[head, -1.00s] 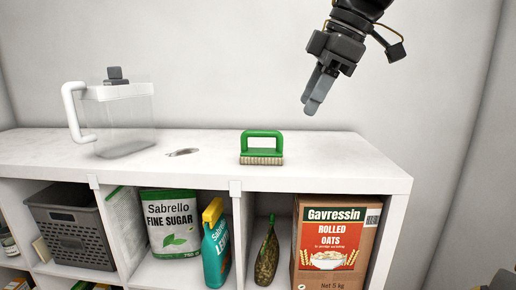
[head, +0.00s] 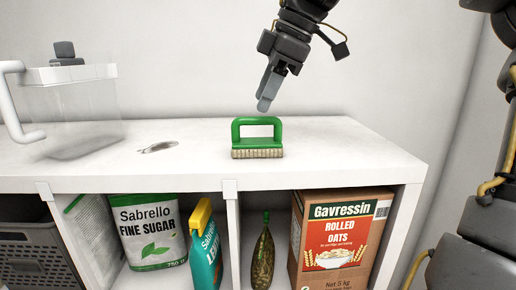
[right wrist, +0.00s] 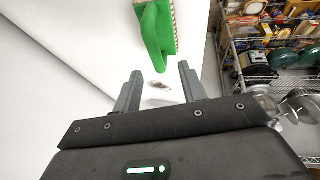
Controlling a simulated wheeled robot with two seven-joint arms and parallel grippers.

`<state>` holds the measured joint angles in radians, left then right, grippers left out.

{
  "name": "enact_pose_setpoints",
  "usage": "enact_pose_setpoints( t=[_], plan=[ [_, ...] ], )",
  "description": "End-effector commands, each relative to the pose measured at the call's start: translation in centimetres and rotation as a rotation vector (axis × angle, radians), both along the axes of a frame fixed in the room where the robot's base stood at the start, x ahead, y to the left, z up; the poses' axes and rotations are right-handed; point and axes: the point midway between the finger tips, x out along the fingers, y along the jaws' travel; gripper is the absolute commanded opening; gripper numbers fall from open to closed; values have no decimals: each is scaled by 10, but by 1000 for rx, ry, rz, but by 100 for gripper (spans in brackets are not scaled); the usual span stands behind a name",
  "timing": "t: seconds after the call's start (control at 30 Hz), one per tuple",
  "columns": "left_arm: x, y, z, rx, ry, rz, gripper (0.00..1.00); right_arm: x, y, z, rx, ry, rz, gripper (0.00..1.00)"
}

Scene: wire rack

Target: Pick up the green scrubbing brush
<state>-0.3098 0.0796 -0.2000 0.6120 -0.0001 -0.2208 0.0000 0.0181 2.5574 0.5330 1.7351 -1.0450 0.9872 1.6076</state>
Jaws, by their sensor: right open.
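The green scrubbing brush (head: 257,139) stands upright on the white shelf top, bristles down and loop handle up. My right gripper (head: 265,102) is above the brush in the head view, its fingers pointing down, and it does not touch the brush. In the right wrist view the two fingers (right wrist: 160,88) are apart with nothing between them. The brush handle (right wrist: 152,40) shows beyond the fingertips, toward the top of that view. My left gripper is not in view.
The white shelf unit (head: 340,155) has a clear pitcher (head: 75,110) and a small dark flat item (head: 158,147) on its top, left of the brush. Compartments below hold a sugar bag (head: 148,230), a teal bottle (head: 206,250) and an oats box (head: 340,245). A wire rack (right wrist: 280,60) shows in the wrist view.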

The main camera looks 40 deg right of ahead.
Motion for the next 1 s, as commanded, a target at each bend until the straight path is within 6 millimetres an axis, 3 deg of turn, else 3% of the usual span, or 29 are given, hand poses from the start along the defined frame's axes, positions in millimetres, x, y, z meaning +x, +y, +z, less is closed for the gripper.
enact_pose_setpoints(
  t=[0.37,0.6,0.9,1.0],
  plan=[
    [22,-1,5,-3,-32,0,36,8,3,-19,-1,4,5,42],
    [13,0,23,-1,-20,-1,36,19,6,-50,1,4,6,42],
    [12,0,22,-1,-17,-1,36,21,8,-58,1,0,4,42],
    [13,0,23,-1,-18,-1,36,21,8,-58,0,0,3,31]
  ],
)
